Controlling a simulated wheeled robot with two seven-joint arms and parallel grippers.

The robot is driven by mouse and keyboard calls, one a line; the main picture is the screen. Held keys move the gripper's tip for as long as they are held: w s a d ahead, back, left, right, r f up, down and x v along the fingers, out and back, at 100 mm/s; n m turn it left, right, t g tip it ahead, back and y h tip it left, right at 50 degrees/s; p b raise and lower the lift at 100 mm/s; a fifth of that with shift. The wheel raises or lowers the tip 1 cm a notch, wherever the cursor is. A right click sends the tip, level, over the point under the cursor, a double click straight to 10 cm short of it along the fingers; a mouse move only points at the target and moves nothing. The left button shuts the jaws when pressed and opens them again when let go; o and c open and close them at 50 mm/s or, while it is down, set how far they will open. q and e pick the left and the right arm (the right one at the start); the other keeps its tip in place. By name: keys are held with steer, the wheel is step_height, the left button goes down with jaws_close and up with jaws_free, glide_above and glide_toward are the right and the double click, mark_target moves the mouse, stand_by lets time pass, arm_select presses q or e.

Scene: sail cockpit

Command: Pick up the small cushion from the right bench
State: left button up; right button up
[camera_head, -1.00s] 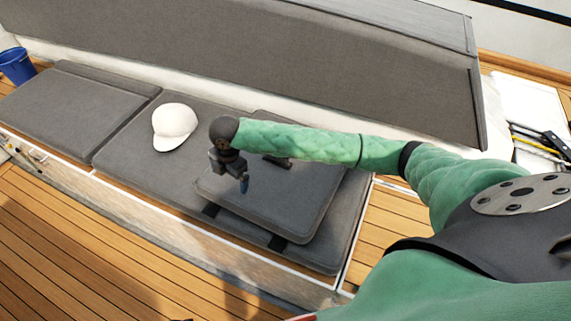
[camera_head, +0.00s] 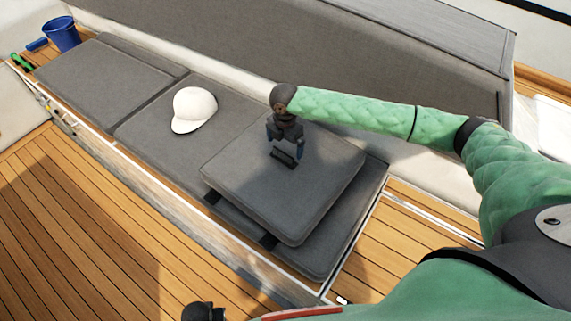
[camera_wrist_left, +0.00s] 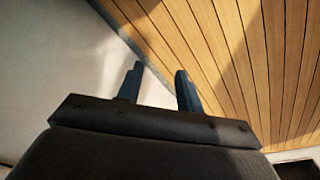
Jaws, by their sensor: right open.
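A white cap (camera_head: 194,108) lies on the bench cushion left of the small cushion. A blue bucket (camera_head: 61,35) stands at the far left. The grey backrest (camera_head: 330,65) rises behind the bench. The plank floor (camera_head: 80,210) in front is clear.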

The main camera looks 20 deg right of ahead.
mark_target(284, 152)
steer(key=f, duration=0.1)
steer(key=f+p, duration=0.1)
steer(key=f, duration=0.1)
steer(key=shift+s+a, duration=0.2)
steer(key=shift+a, duration=0.1)
steer(key=shift+d+f+p, duration=0.1)
steer(key=shift+f+p, duration=0.25)
steer(key=shift+f, duration=0.25)
arm_select(q)
step_height(284, 152, down, 6)
steer(key=s, duration=0.2)
steer(key=shift+s+a+f, duration=0.15)
steer(key=shift+a, duration=0.15)
arm_select(e)
steer(key=shift+c, duration=0.4)
steer(key=c, duration=1.8)
